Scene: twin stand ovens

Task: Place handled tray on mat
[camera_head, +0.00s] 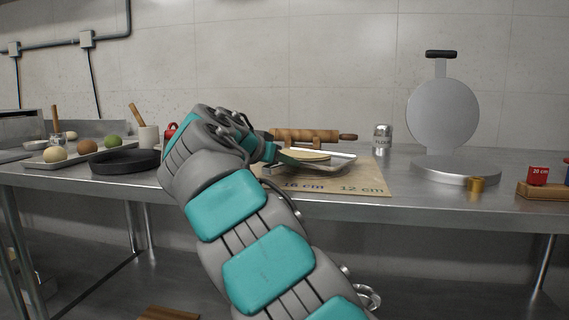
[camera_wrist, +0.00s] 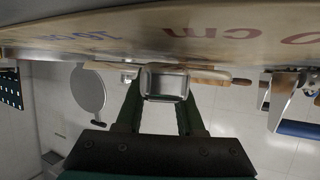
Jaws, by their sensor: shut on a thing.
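The handled tray (camera_head: 343,163) is a shallow silver metal tray with a round flat tan disc (camera_head: 306,155) on it. It is over the tan mat (camera_head: 352,182), which has printed cm marks; whether it touches the mat I cannot tell. My gripper (camera_head: 279,156) reaches in from the left and is shut on the tray's near left end. In the wrist view my gripper (camera_wrist: 163,100) has its two dark green fingers on either side of a metal end of the tray (camera_wrist: 165,83). The mat (camera_wrist: 140,27) spans the top of that view. My forearm hides the mat's left part.
A wooden rolling pin (camera_head: 305,135) lies behind the tray, with a flour shaker (camera_head: 383,139) to its right. A round press (camera_head: 444,115) stands further right. A black pan (camera_head: 126,161) and a tray of dough balls (camera_head: 72,157) are at left.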

